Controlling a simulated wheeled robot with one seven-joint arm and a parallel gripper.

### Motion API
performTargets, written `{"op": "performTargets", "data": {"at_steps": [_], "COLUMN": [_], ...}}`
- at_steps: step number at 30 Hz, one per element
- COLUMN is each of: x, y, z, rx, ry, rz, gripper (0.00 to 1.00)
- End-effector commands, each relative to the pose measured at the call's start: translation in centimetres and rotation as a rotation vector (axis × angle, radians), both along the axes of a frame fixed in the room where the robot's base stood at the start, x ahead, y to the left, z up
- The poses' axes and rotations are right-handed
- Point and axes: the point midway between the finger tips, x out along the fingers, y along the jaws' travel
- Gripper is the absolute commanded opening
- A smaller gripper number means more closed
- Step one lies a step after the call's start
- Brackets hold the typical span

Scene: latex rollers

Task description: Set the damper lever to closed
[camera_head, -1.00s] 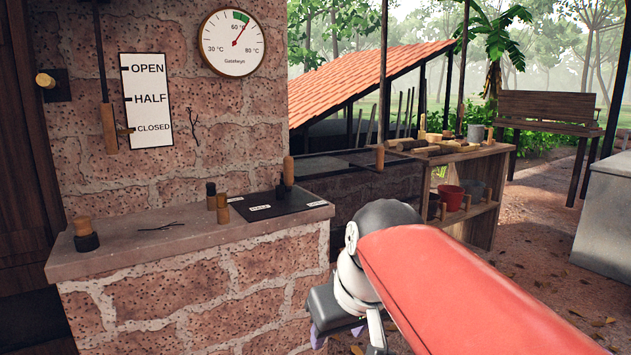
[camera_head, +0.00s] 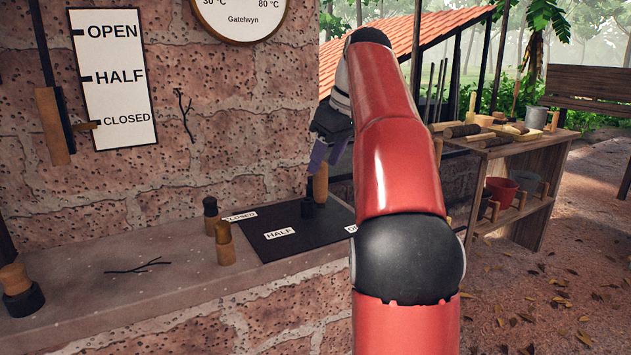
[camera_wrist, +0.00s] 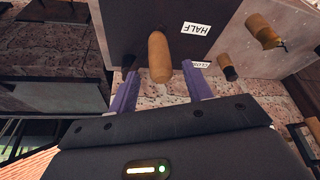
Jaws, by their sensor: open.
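A lever with an upright wooden handle (camera_head: 320,184) and a dark base (camera_head: 308,208) stands at the back of a black plate (camera_head: 300,238) on the ledge. The plate has labels CLOSED (camera_head: 240,216) and HALF (camera_head: 279,234), and a third label partly hidden by my arm. My gripper (camera_head: 328,156) is open just above the handle. In the wrist view the handle (camera_wrist: 158,58) shows between the two purple fingers of my gripper (camera_wrist: 160,76), apart from both. On the wall, a hanging wooden grip (camera_head: 52,125) has a pointer (camera_head: 86,125) beside CLOSED on the sign (camera_head: 118,95).
Two small wood-and-black pieces (camera_head: 225,243) (camera_head: 210,215) stand left of the plate, with another (camera_head: 19,291) at far left. A twig (camera_head: 140,266) lies on the ledge. The brick wall (camera_head: 230,120) rises behind. A wooden shelf (camera_head: 510,160) with pots stands at right.

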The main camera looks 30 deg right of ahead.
Motion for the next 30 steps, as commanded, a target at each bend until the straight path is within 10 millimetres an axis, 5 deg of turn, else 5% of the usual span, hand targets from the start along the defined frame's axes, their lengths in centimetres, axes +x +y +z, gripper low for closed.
{"op": "performTargets", "data": {"at_steps": [9, 21, 30], "x": [1.6, 2.0, 2.0], "y": [0.9, 1.0, 1.0], "z": [-4.7, -5.3, -5.3], "rx": [0.001, 0.000, 0.000], "ry": [0.000, 0.000, 0.000], "rz": [0.000, -0.001, -0.001], "gripper": [0.50, 0.50, 0.11]}}
